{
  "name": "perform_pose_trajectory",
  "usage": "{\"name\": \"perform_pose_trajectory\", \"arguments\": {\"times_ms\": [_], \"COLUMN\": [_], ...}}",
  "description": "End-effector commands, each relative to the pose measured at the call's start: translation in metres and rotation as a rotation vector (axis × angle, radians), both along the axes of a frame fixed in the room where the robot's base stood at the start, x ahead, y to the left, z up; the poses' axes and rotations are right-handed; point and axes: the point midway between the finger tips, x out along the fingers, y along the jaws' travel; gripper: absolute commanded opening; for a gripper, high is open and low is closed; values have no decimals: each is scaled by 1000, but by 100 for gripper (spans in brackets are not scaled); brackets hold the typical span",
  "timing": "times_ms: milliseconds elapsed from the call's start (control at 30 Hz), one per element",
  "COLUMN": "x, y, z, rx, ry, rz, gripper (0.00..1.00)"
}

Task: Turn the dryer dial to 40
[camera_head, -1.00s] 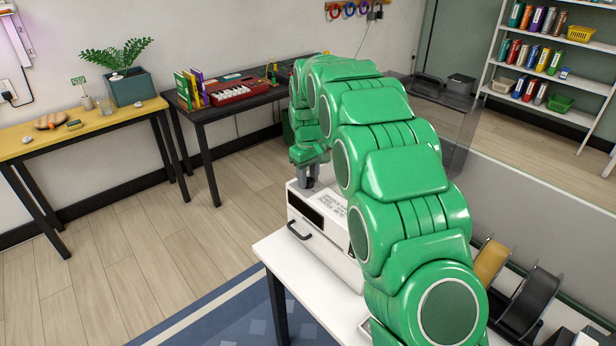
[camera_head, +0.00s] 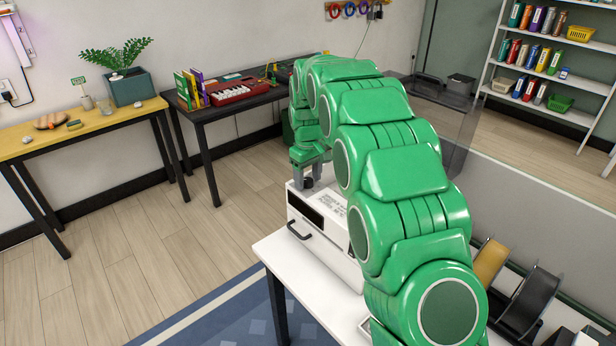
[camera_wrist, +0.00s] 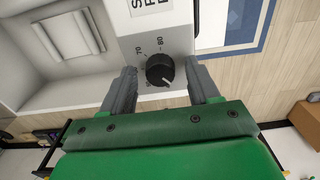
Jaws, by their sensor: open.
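The dryer (camera_head: 328,231) is a white box with a dark front slot, a black handle and a printed label on top. I cannot tell which number the dial points to. My gripper (camera_wrist: 162,84) is open, with one grey finger on each side of the dial and gaps between. In the head view, the dark dial (camera_head: 308,183) shows between the fingers at the dryer's far end.
The dryer stands on a white table (camera_head: 277,258) with spools (camera_head: 490,262) at the right. A black desk (camera_head: 225,107) with books and a yellow-topped table (camera_head: 80,129) stand along the wall. Wooden floor is clear at left.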

Motion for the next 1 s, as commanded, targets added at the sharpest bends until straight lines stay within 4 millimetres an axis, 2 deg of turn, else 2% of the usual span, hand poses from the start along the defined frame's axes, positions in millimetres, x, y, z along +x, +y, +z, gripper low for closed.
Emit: {"name": "perform_pose_trajectory", "arguments": {"times_ms": [267, 467, 700, 833, 1000], "x": [0, 1, 1, 0, 0], "y": [0, 0, 0, 0, 0], "z": [6, 27, 64, 75, 78], "rx": [1, 1, 1, -1, -1], "ry": [-1, -2, -4, 1, 1], "rz": [0, 0, 0, 0, 0], "gripper": [61, 61, 61, 61, 61]}}
